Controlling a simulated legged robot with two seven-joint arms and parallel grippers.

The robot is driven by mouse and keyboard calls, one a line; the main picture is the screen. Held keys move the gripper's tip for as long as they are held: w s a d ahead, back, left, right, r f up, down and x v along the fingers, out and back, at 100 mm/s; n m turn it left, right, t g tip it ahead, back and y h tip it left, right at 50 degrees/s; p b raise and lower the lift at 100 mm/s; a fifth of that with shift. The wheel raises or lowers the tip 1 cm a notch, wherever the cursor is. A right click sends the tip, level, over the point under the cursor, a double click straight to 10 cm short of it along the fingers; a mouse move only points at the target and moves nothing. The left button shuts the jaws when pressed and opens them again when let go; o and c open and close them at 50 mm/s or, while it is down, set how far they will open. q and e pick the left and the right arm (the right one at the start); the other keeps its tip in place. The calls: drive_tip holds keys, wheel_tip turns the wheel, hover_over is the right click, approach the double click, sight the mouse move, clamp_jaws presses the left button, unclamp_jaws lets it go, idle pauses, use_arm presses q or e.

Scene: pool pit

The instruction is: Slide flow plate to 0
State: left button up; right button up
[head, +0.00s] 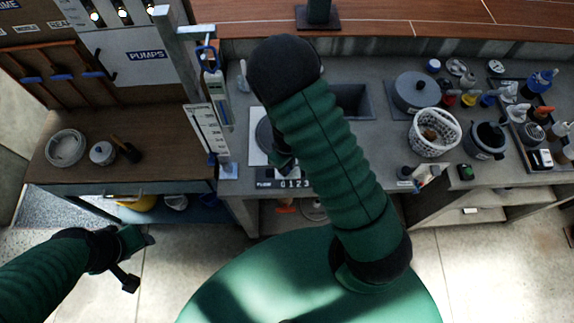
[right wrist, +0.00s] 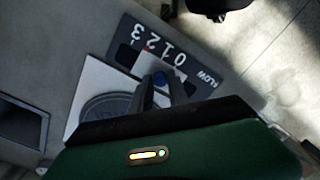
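The dark flow panel (right wrist: 193,78), marked FLOW and 0 1 2 3, shows in the right wrist view and at the counter's front edge in the head view (head: 265,184). A pale plate (right wrist: 146,61) lies below the digits, with a small red mark near the 2. My right gripper (right wrist: 160,80) has its dark fingers on either side of a blue knob by the plate. I cannot tell if they press on it. In the head view my right gripper (head: 283,160) is partly hidden by its arm. My left gripper (head: 140,262) is open and empty, low at left.
A white square with a round grey disc (right wrist: 108,112) is beside the panel. A sink (head: 352,100), a grey pot (head: 416,92) and a white basket (head: 434,143) are to the right on the counter. A white gauge board (head: 208,132) stands left.

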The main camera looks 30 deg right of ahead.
drive_tip(key=shift+r, duration=0.1)
clamp_jaws()
drive_tip(key=shift+w+a, duration=0.1)
drive_tip(key=shift+r, duration=0.1)
idle(0.7)
drive_tip(key=shift+w+a, duration=0.1)
drive_tip(key=shift+w, duration=0.1)
drive_tip(key=w+a+p, duration=0.1)
drive_tip(key=w+a, duration=0.1)
drive_tip(key=a, duration=0.1)
drive_tip(key=shift+w+a+r+p, duration=0.15)
drive_tip(key=shift+a+p, duration=0.1)
drive_tip(key=shift+p, duration=0.15)
drive_tip(key=shift+w+a, duration=0.2)
drive_tip(key=shift+a, duration=0.2)
